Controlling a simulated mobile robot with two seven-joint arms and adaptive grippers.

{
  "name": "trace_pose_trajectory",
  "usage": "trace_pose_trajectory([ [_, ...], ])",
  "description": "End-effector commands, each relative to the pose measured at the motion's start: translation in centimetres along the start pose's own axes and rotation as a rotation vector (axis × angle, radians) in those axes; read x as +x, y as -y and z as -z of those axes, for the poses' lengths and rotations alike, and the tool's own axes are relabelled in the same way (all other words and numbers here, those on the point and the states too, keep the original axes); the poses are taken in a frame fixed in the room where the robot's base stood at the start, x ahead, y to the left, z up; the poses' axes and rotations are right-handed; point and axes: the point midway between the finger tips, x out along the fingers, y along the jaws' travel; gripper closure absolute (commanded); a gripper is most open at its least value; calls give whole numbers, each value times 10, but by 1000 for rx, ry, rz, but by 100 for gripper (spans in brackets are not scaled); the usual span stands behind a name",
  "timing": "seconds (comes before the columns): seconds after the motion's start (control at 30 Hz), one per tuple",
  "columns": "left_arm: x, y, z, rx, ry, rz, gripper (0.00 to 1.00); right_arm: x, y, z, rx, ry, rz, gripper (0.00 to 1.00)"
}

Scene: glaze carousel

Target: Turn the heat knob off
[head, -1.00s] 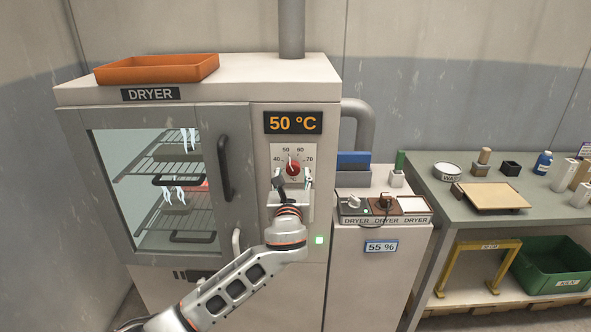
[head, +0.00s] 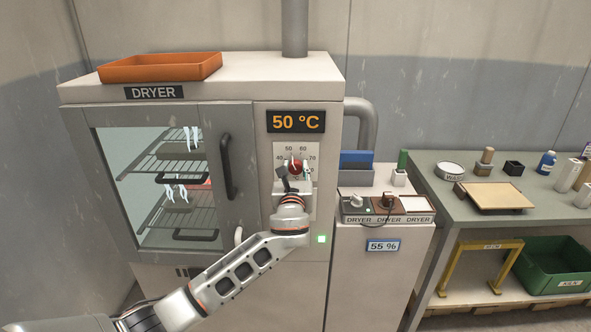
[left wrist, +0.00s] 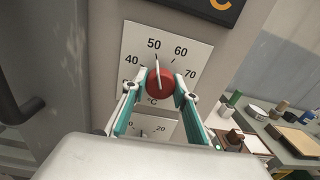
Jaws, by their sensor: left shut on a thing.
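The red heat knob (head: 295,168) sits on a white dial plate (head: 283,150) on the dryer's front. In the left wrist view the knob (left wrist: 160,81) has a white pointer line aimed near the 50 mark. My left gripper (head: 294,172) is at the knob, with its fingers on both sides of it. In the left wrist view the left gripper (left wrist: 160,88) is shut on the knob. The display (head: 296,121) above reads 50 °C. A second dial lower down (left wrist: 152,128) is partly hidden by my gripper. My right gripper is not in view.
The dryer's glass door (head: 165,190) is shut, with a dark vertical handle (head: 228,166) left of the knob. An orange tray (head: 160,68) lies on top. A cabinet with a switch panel (head: 388,206) and a workbench (head: 470,170) stand to the right.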

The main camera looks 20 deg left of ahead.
Motion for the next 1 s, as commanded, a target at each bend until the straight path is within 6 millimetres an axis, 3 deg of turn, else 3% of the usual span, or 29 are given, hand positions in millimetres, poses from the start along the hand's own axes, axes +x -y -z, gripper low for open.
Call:
trace_pose_trajectory([
  [0.37, 0, 0, 2, -138, 2, 0, 93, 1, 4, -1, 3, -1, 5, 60],
  [1.0, -1, 1, 4, -728, 21, 1, 93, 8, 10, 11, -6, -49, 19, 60],
])
